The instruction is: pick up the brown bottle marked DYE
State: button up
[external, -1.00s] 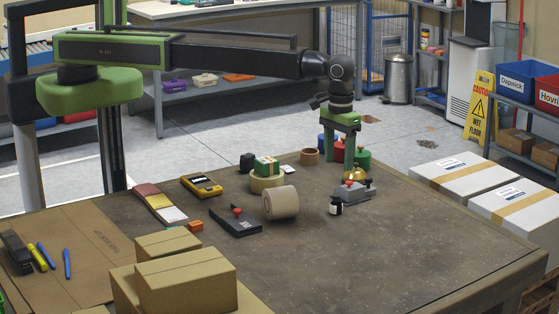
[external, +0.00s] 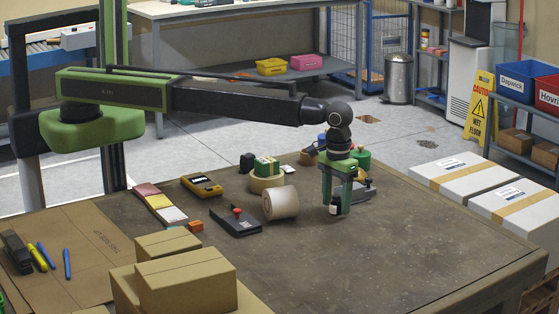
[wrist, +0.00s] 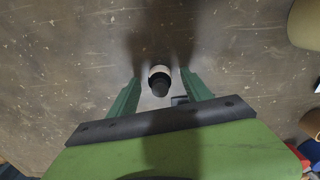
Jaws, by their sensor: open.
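A small dark bottle with a black cap and a pale label (external: 335,207) stands upright on the brown table. The label's writing is too small to read. My gripper (external: 337,203) is low over the table with its green fingers pointing down around the bottle. In the wrist view, the bottle (wrist: 160,80) shows from above between the tips of my open gripper (wrist: 160,88), with a gap on both sides. The fingers do not appear to touch it.
A grey device (external: 363,190) is close behind and right of my gripper. A tan roll (external: 281,203) lies to the left, near a black device with a red knob (external: 236,221). A green canister (external: 361,158) stands behind. The table's front right is clear.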

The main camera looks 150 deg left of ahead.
aim_at(334, 196)
jog(key=shift+r, duration=0.1)
grip_shut()
jog(key=shift+r, duration=0.1)
dwell(0.3)
jog(key=r+p, duration=0.1)
jog(key=p, duration=0.1)
jog(key=r+p, duration=0.1)
jog(key=r, duration=0.1)
jog(key=r+p, duration=0.2)
jog(key=shift+d+r+p, duration=0.1)
jog(key=shift+d+p, duration=0.2)
jog(key=shift+d, duration=0.05)
jog(key=d+r+p, duration=0.5)
jog(key=d, duration=0.6)
jog(key=shift+w+r+p, duration=0.25)
jog(key=shift+r+p, duration=0.05)
